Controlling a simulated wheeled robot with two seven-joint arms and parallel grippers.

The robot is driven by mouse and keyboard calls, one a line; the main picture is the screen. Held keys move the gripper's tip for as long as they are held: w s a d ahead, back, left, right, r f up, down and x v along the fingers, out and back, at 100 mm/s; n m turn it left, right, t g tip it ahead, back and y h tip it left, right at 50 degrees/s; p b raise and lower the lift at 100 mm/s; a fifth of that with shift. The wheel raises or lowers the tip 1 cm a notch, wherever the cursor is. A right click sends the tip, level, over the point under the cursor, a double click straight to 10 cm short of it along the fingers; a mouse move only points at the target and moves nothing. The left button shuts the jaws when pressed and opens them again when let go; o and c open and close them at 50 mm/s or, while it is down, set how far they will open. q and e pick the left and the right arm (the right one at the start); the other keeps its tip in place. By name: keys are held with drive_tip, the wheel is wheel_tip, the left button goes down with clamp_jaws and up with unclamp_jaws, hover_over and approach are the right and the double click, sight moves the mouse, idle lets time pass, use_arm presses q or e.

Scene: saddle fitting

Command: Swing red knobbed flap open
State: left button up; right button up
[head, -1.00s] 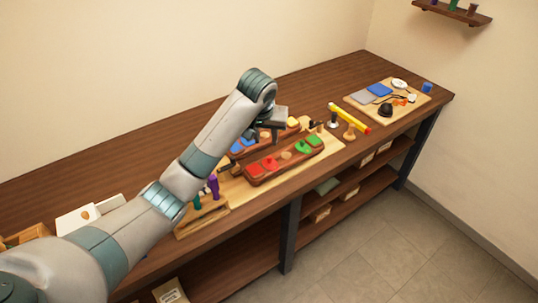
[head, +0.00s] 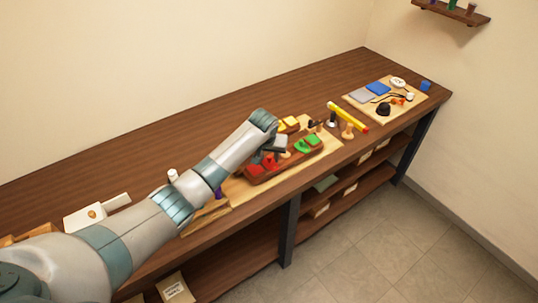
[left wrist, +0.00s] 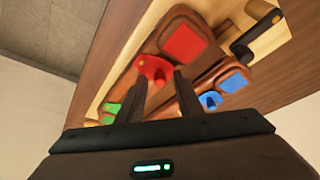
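The red flap (left wrist: 183,45) is a square panel set in a brown wooden block, with a rounded red knob (left wrist: 152,70) beside it. In the head view the red parts (head: 256,168) lie at the near left end of the front block, partly behind my gripper. The flap looks flat in the block. My left gripper (left wrist: 160,80) is open, its two fingers apart, with the red knob close to and between the fingertips. I cannot tell whether they touch it. In the head view the left gripper (head: 275,150) is low over the block. My right gripper is not in view.
Green parts (head: 308,144) and yellow parts (head: 289,124) are on the blocks; a blue flap (left wrist: 233,82) shows in the wrist view. A yellow-and-red tool (head: 348,117) lies to the right. A board of small items (head: 385,96) is farther right. The back of the table is clear.

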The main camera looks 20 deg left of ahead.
use_arm(q)
drive_tip(key=shift+f, duration=0.15)
clamp_jaws()
